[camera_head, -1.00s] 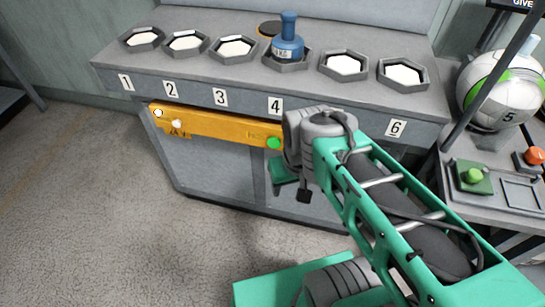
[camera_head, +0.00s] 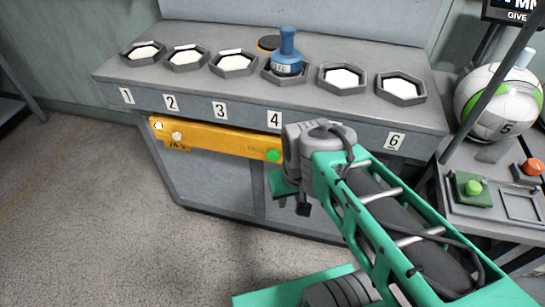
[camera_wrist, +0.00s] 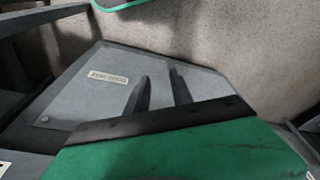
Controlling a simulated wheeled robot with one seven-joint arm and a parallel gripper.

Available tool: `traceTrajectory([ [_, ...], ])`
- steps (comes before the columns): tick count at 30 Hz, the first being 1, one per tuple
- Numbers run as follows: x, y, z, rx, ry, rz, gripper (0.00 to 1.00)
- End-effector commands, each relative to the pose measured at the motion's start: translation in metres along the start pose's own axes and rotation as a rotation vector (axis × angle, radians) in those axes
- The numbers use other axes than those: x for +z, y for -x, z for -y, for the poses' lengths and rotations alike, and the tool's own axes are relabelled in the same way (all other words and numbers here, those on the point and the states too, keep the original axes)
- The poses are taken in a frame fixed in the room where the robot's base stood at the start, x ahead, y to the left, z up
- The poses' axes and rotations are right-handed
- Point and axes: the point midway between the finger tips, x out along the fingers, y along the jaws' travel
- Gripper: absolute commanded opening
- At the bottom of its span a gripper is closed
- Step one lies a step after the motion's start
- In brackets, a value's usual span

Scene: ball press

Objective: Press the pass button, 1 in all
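The buttons are on the low right-hand table in the head view. A green button (camera_head: 473,187) is on a small green box. An orange-red button (camera_head: 533,167) is farther right, near the picture edge. I cannot read a label saying which is the pass button. My gripper (camera_head: 303,208) hangs in front of the grey cabinet, below number 4, well left of both buttons. In the wrist view its two dark fingers (camera_wrist: 158,78) stand apart with nothing seen between them, over a grey panel (camera_wrist: 75,105) with an unreadable label. Neither button is clearly visible there.
The grey cabinet (camera_head: 115,80) carries several hexagonal holders. A blue weight (camera_head: 287,55) stands in the one above 4. A yellow bar (camera_head: 215,134) runs along its front. A white-green ball (camera_head: 500,100) marked 5 sits behind the buttons, with a dark slanted post beside it.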

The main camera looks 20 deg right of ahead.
Motion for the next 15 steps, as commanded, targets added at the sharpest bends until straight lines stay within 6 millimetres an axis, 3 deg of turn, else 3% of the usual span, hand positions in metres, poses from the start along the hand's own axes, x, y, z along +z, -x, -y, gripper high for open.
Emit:
traceTrajectory([
  [9, 0.0000, 0.0000, 0.0000, 0.000, 0.000, 0.000, 0.01],
  [15, 0.0000, 0.0000, 0.0000, 0.000, 0.000, 0.000, 0.00],
])
